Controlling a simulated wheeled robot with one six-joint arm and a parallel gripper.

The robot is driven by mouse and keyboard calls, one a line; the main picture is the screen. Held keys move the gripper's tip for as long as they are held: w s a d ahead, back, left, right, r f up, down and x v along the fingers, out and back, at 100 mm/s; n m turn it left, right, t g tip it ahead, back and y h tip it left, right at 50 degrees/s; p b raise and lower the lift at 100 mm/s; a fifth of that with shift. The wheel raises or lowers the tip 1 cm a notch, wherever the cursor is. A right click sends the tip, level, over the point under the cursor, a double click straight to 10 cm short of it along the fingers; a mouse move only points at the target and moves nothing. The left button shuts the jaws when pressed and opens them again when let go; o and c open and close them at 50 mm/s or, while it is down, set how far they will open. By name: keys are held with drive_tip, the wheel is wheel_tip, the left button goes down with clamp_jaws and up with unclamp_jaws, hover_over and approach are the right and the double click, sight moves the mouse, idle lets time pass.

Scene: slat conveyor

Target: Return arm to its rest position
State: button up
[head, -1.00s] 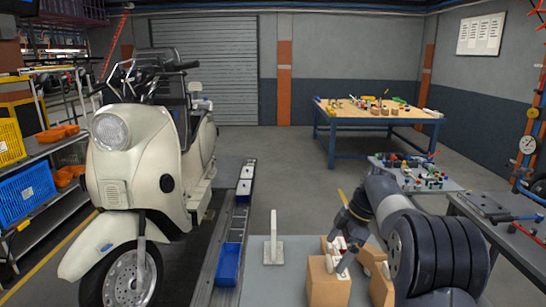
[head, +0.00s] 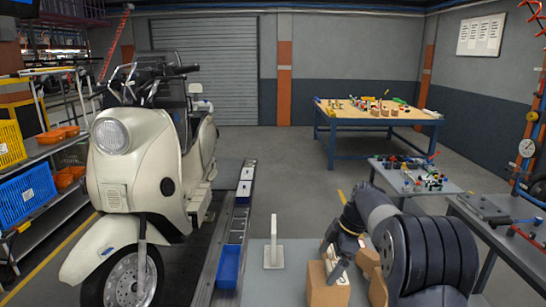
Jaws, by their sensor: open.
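My arm comes in from the lower right in the head view, with its dark grey ribbed part nearest the camera. My gripper (head: 337,264) points down at the cardboard box (head: 327,290) on the grey table (head: 262,293). It is open, and its fingertips are small and partly hidden, so I cannot tell whether they touch anything. A second cardboard piece (head: 376,288) stands to the right, partly behind my arm.
A white upright stand (head: 273,246) is on the table left of the boxes. The slat conveyor (head: 211,272) with a blue bin (head: 229,266) runs along the left, beside a cream scooter (head: 140,170). A workbench (head: 370,112) stands farther back.

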wheel_tip(320, 180, up, 20)
drive_tip(key=p, duration=0.7)
drive_tip(key=shift+f, duration=0.1)
